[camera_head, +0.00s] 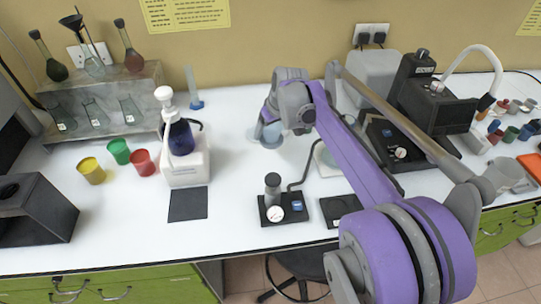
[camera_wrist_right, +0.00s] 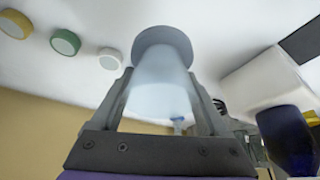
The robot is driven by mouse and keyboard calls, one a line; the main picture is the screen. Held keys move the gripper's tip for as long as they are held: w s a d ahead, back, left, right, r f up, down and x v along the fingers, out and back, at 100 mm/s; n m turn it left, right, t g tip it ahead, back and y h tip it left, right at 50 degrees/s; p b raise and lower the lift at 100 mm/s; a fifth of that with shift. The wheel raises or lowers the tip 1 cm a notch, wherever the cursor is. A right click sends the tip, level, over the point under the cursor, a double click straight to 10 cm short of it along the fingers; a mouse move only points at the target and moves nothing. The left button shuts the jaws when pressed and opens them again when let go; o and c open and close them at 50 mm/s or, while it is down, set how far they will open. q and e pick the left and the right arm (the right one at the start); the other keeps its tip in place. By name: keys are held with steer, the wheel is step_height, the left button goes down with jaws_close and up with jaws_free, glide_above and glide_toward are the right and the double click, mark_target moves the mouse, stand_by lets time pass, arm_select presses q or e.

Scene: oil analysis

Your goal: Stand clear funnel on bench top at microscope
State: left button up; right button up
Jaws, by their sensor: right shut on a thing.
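My right arm reaches in from the lower right, and its gripper (camera_head: 268,128) is over the back middle of the bench. In the right wrist view the gripper (camera_wrist_right: 163,105) is shut around a cloudy, translucent, tapered body with a round grey end (camera_wrist_right: 163,42), apparently the clear funnel. In the head view a pale translucent part of it (camera_head: 267,139) shows at the jaws, close to the white bench top (camera_head: 235,225); I cannot tell whether it touches. The microscope (camera_head: 425,95) stands to the right, partly behind my arm. My left gripper is out of view.
A blue pump bottle (camera_head: 181,138) in a white stand, a blue-footed cylinder (camera_head: 194,95) and coloured cups (camera_head: 118,150) are to the left. A dial gauge (camera_head: 274,205) stands in front.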

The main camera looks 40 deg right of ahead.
mark_target(277, 134)
step_height(277, 134, down, 8)
steer(key=shift+d+f+b, duration=0.1)
steer(key=shift+b, duration=0.2)
steer(key=o, duration=1.2)
steer(key=shift+f, duration=0.1)
steer(key=shift+o, duration=0.2)
steer(key=p+v, duration=0.1)
steer(key=v, duration=1.1)
